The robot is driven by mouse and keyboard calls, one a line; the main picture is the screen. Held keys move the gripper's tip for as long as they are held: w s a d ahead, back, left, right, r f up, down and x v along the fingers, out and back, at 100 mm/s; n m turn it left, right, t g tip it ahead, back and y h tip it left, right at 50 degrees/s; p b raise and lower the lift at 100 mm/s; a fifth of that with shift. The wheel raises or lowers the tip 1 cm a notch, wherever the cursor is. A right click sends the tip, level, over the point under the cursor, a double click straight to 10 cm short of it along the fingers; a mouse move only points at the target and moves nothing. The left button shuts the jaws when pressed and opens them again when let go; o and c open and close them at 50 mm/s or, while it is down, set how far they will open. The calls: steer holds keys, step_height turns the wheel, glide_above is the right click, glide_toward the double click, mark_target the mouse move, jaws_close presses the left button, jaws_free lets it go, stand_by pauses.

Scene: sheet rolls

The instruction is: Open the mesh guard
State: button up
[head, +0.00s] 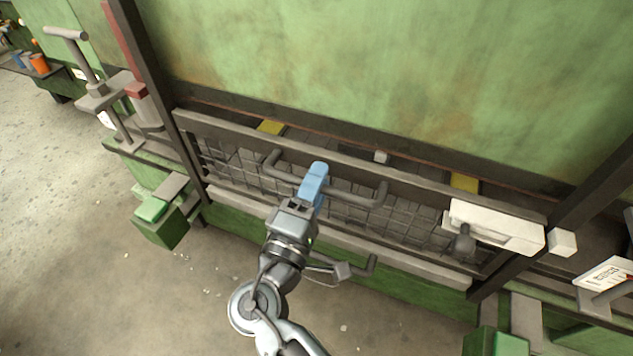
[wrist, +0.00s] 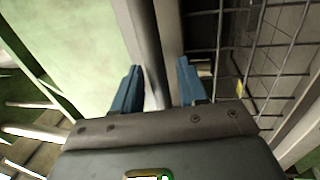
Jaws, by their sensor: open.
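The mesh guard (head: 238,161) is a wire grid in a grey frame, standing across the front of the green machine. It looks closed in the head view; its mesh also shows on the right of the wrist view (wrist: 263,45). A dark grey bar handle (head: 352,198) runs along its upper front. My gripper (head: 316,170), with blue fingers, is at the middle of the handle and hides part of it. In the wrist view the open fingers (wrist: 158,88) have grey bars in the gap between them; I cannot tell whether they touch.
A white box (head: 495,228) sits on the guard's right end, with a small grey knob (head: 464,243) beside it. Dark posts (head: 153,75) flank the guard. A green box (head: 161,222) projects at the left. A stand with a crossbar (head: 90,72) is further left. The floor (head: 90,290) in front is clear.

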steer(key=shift+c, duration=0.2)
jaws_close()
stand_by(0.4)
